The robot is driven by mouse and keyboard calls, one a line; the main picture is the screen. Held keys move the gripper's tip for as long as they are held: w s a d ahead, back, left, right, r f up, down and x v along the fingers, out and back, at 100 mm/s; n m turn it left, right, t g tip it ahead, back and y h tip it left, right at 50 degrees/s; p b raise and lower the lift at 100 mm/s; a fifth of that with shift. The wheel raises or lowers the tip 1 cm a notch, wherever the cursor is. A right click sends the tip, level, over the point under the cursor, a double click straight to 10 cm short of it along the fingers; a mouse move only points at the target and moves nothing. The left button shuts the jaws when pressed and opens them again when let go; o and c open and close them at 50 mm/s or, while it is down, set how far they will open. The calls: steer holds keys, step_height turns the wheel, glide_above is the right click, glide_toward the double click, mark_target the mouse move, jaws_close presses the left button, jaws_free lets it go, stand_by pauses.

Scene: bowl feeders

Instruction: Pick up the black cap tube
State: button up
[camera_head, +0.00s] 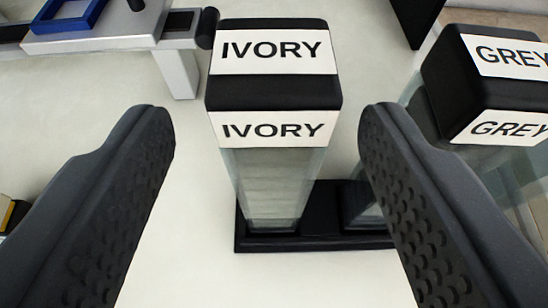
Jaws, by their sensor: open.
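A clear, square-sided tube with a black cap (273,96) labelled IVORY stands upright between my fingers in the picture. Its glassy body (272,180) goes down to a black base (285,241). A second clear tube with a black cap (440,80) labelled GREY stands to the right, partly cut off by the picture edge. My gripper (266,112) is open, with one dark, textured finger on each side of the IVORY tube. Pale gaps show between the fingers and the tube. The right finger hides part of the base and the GREY tube's lower part.
A white table or stand (110,35) with a blue tray (68,14) is at the upper left. A dark panel (415,15) is at the top right. A small black and yellow thing (10,213) shows at the left edge. Pale floor is clear around the base.

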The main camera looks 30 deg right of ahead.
steer(key=x, duration=0.2)
steer(key=b+x, duration=0.1)
steer(key=x, duration=0.1)
steer(key=shift+w+d+r, duration=0.1)
steer(key=shift+w+d, duration=0.25)
steer(key=shift+d, duration=0.05)
jaws_close()
